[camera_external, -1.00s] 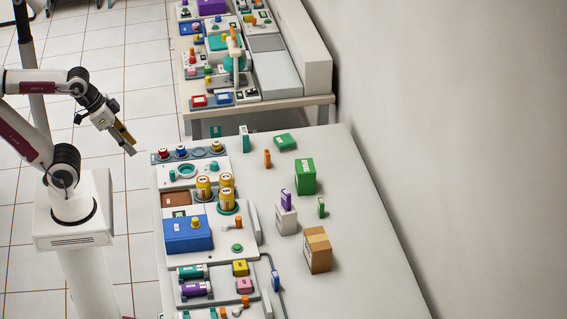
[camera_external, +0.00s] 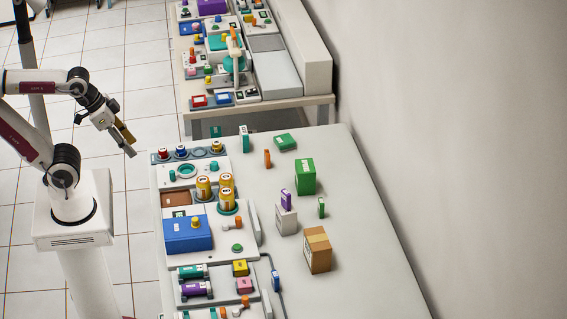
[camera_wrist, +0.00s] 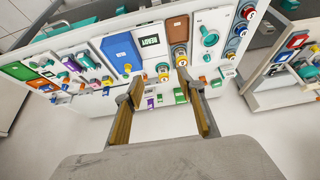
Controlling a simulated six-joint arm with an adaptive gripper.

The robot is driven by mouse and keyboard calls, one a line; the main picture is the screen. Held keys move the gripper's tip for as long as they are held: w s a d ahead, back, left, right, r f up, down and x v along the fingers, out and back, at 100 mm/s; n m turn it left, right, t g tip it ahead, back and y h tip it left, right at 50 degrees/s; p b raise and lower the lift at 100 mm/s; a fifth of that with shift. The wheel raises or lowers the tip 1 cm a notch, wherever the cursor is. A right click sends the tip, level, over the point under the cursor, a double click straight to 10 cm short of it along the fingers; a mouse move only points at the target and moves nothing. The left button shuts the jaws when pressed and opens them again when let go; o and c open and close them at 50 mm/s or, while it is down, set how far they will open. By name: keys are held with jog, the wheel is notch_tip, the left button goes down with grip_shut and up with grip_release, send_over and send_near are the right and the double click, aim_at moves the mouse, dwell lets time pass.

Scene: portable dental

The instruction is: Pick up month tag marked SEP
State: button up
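My gripper (camera_external: 127,142) hangs in the air left of the near table and is empty. In the wrist view, my gripper (camera_wrist: 160,80) shows its two brown fingers spread apart. Small coloured tags stand on the table: a purple tag (camera_external: 286,197) on a white box, a green tag (camera_external: 321,207), an orange tag (camera_external: 267,158), a blue tag (camera_external: 275,280) and a white-and-teal tag (camera_external: 244,142). No month lettering is readable at this size, so I cannot tell which one is marked SEP.
A green box (camera_external: 305,177), a brown carton (camera_external: 318,250) and a white box (camera_external: 287,220) stand on the near table (camera_external: 355,200). Yellow-topped jars (camera_external: 203,187) and a blue box (camera_external: 187,234) crowd its left side. The table's right side is clear up to the wall.

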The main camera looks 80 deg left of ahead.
jog(key=w+d+r+n+t+h, duration=0.1)
jog(key=w+d+r+t, duration=0.2)
jog(key=w, duration=0.8)
jog(key=w+d+r+t+h, duration=0.1)
jog(key=w+d+r, duration=0.3)
jog(key=w, duration=0.7)
jog(key=w+a+r+n+t+y, duration=0.1)
jog(key=w+a+n+t, duration=0.15)
jog(key=w, duration=0.55)
jog(key=w+a+r+n+t+y, duration=0.1)
jog(key=w+a, duration=0.2)
jog(key=w, duration=0.6)
jog(key=w+a+f+n+g+y, duration=0.1)
jog(key=w+a+f+n+y, duration=0.4)
jog(key=w+a+f+y, duration=0.35)
jog(key=s+a+f+n+g+y, duration=0.2)
jog(key=a+f+g, duration=0.1)
jog(key=f, duration=0.5)
jog(key=s+a+f+n+g+y, duration=0.2)
jog(key=a+f+g, duration=0.2)
jog(key=f, duration=0.5)
jog(key=shift+a+f, duration=0.25)
jog(key=shift+a, duration=0.6)
